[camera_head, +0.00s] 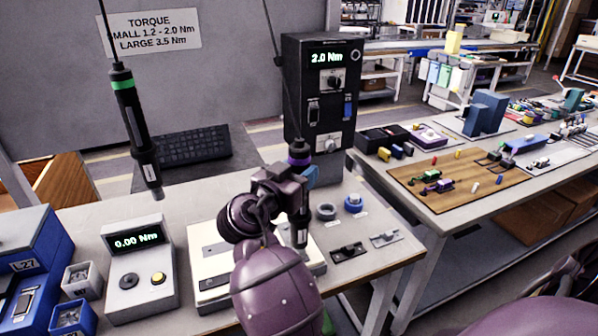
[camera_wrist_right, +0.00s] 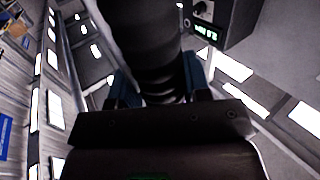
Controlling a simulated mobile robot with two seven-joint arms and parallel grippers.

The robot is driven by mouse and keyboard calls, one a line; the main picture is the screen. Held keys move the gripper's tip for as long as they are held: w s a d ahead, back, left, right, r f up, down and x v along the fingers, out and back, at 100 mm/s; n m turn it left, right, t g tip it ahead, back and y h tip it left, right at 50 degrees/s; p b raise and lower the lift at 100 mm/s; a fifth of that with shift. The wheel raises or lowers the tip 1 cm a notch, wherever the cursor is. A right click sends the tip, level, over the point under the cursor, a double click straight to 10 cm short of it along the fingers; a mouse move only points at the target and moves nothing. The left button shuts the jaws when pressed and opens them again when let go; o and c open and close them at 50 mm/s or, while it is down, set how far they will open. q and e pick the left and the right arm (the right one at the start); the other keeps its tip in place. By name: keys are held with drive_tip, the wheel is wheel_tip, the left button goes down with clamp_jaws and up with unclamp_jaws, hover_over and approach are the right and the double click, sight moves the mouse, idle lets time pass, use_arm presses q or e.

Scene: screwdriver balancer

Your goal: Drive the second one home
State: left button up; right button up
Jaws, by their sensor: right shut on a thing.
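The screwdriver with the purple band (camera_head: 299,155) hangs on a cable, roughly upright. My right gripper (camera_head: 301,178) is shut on its body, and its lower part (camera_head: 299,232) reaches down over the right side of the white fixture plate (camera_head: 208,262). My arm covers much of that plate, and I cannot see the screwdriver's tip or any screw. In the right wrist view the dark screwdriver body (camera_wrist_right: 155,45) stands between the blue finger pads. A second screwdriver with a green band (camera_head: 133,125) hangs free at the left. The left gripper is not in view.
The black controller (camera_head: 320,95) reads 2.0 Nm. A torque tester (camera_head: 137,262) reads 0.00 Nm.

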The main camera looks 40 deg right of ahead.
sight(296, 146)
drive_tip(key=shift+a+r+p, duration=0.1)
drive_tip(key=shift+r+p, duration=1.2)
drive_tip(key=shift+r, duration=1.85)
